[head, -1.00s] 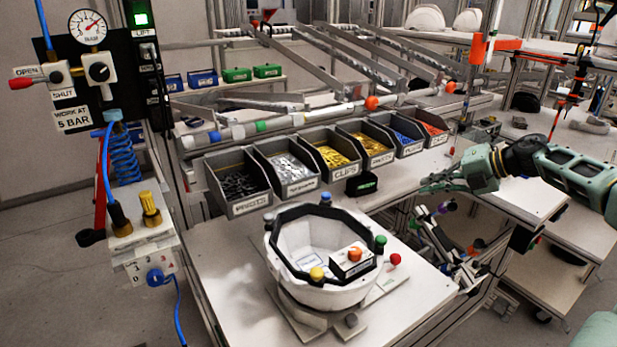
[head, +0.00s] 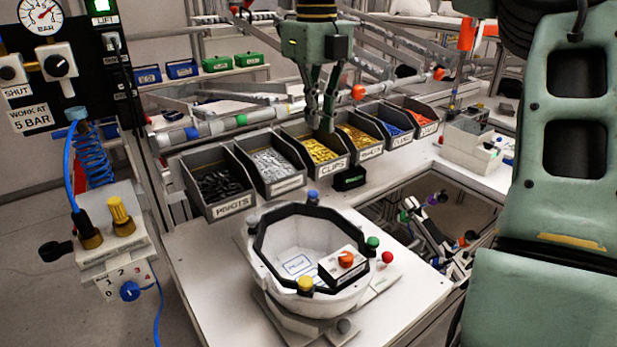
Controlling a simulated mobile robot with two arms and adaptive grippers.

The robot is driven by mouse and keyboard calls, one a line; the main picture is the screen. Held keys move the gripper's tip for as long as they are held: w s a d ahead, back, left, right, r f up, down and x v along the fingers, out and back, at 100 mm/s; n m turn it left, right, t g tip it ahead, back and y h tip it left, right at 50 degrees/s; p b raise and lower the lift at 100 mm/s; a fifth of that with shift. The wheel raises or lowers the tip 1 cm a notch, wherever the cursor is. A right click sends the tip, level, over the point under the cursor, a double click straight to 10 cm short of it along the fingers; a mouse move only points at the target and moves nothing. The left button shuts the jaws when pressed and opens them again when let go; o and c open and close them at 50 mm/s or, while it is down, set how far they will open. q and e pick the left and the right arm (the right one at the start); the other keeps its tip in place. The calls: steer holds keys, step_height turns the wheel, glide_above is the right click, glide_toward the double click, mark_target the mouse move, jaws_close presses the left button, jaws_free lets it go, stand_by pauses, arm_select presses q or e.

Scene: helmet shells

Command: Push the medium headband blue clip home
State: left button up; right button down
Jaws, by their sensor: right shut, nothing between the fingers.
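The helmet shell (head: 268,272) is a white bowl with a black headband (head: 262,236) around its opening, on a stand on the white bench. The blue clip (head: 313,197) stands up at the far side of the headband. I cannot tell how deep it sits. A green clip (head: 373,243) is at the right and a yellow clip (head: 305,284) at the near side. My right gripper (head: 325,127) points down, shut and empty, in front of the yellow-filled bins, above and behind the blue clip and apart from it. My left gripper is out of view.
Part bins stand in a row behind the shell, including the clips bin (head: 322,158) and a bin of blue parts (head: 392,124). A small black box (head: 349,178) sits in front of them. A pressure panel (head: 48,60) is at the left. My arm blocks the right side.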

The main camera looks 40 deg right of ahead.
mark_target(315, 191)
step_height(315, 191, down, 14)
steer(key=p, duration=0.3)
steer(key=shift+d, duration=0.1)
stand_by(0.4)
